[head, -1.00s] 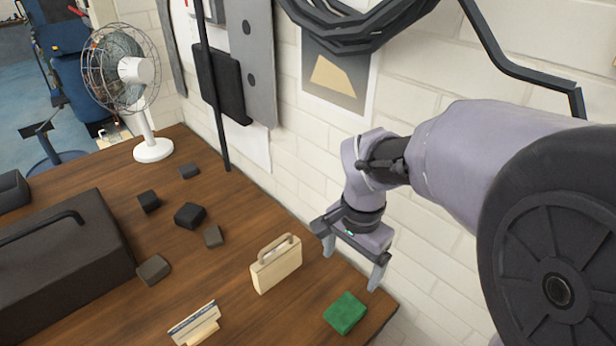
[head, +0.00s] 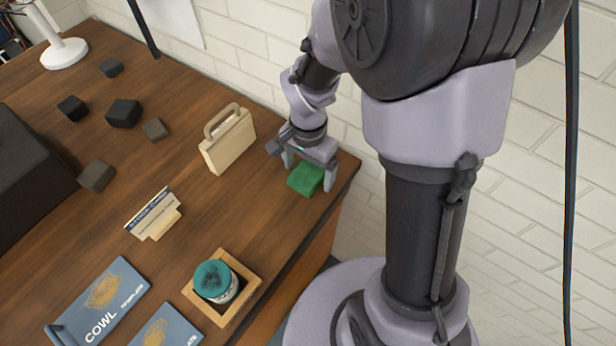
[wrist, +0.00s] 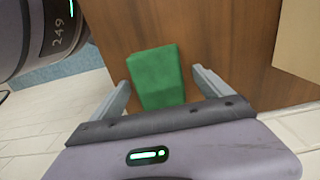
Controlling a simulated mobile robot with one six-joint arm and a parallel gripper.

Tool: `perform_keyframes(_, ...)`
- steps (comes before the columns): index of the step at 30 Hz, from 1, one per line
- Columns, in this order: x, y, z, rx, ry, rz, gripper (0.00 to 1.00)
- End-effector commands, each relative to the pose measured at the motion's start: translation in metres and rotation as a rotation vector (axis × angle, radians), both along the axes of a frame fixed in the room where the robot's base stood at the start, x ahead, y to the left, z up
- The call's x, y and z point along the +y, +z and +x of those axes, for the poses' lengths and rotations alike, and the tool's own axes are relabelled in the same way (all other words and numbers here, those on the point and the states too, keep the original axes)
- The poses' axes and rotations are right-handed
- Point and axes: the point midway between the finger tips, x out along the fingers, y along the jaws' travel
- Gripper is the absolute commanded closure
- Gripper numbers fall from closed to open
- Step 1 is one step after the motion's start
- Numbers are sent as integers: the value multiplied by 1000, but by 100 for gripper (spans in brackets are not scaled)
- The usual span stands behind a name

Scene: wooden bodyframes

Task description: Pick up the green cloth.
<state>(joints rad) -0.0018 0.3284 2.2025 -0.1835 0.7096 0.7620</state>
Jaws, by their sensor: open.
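The green cloth (head: 306,179) is a small folded block lying on the wooden table near its right edge. My gripper (head: 309,176) is right at the cloth, with its fingers on either side of it. In the wrist view the cloth (wrist: 157,77) shows between the two open fingers of my gripper (wrist: 160,88), with a gap to the right finger. I cannot tell whether either finger touches the cloth.
A cream case with a handle (head: 229,140) stands to the left of the cloth. A small sign (head: 153,214), a wooden box (head: 247,284) with a teal-topped can (head: 213,281), and several dark blocks share the table (head: 175,165). A brick wall (head: 245,60) rises behind.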

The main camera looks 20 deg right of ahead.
Motion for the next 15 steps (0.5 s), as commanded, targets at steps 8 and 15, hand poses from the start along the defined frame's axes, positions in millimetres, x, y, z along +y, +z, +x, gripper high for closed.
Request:
perform_keyframes(8,0,2,0,-1,0,1,34)
perform_keyframes(15,0,2,0,-1,1,1,77)
